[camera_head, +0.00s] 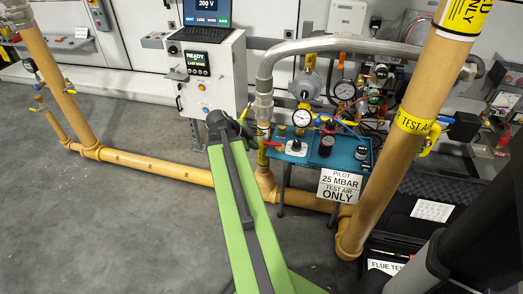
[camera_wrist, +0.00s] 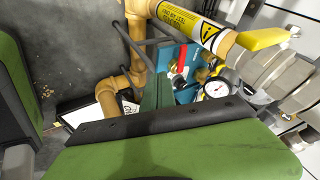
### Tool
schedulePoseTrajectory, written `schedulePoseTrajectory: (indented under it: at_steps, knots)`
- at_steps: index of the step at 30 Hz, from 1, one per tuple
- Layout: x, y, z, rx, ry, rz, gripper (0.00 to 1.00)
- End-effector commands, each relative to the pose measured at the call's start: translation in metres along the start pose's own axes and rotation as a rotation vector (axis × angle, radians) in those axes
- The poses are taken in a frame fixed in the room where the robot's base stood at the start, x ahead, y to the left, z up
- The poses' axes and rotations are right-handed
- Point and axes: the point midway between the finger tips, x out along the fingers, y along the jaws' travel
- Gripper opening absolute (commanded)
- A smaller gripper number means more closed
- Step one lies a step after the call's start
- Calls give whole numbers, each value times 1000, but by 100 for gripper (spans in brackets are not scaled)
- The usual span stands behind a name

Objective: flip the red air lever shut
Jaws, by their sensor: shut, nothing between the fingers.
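The red air lever (camera_head: 272,143) lies roughly flat at the left end of the blue panel (camera_head: 345,155), beside the yellow pipe. In the wrist view, a red part (camera_wrist: 181,60) that looks like it shows on the blue panel (camera_wrist: 188,90). My gripper (camera_wrist: 158,88) shows as a narrow green shape rising in front of the panel; it is shut and empty. I cannot tell the exact gap to the lever.
A yellow handle (camera_wrist: 262,39) and labelled yellow pipe (camera_wrist: 205,32) are close by in the wrist view. A pressure gauge (camera_wrist: 216,88) sits beside the panel. The control box with laptop (camera_head: 207,75) stands behind my arm. Floor (camera_head: 110,220) at left is clear.

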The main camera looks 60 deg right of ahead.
Motion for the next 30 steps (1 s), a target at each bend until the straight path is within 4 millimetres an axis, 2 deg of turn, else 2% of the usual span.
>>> schedulePoseTrajectory:
  at_steps: [6,14,16,21,30]
  knots:
    - [50,3,4,3,1,2,0]
    - [106,3,3,3,1,2,0]
    - [104,-16,0,2,1,1,0]
    - [112,-32,-1,2,1,2,0]
    - [114,-35,-2,2,1,2,0]
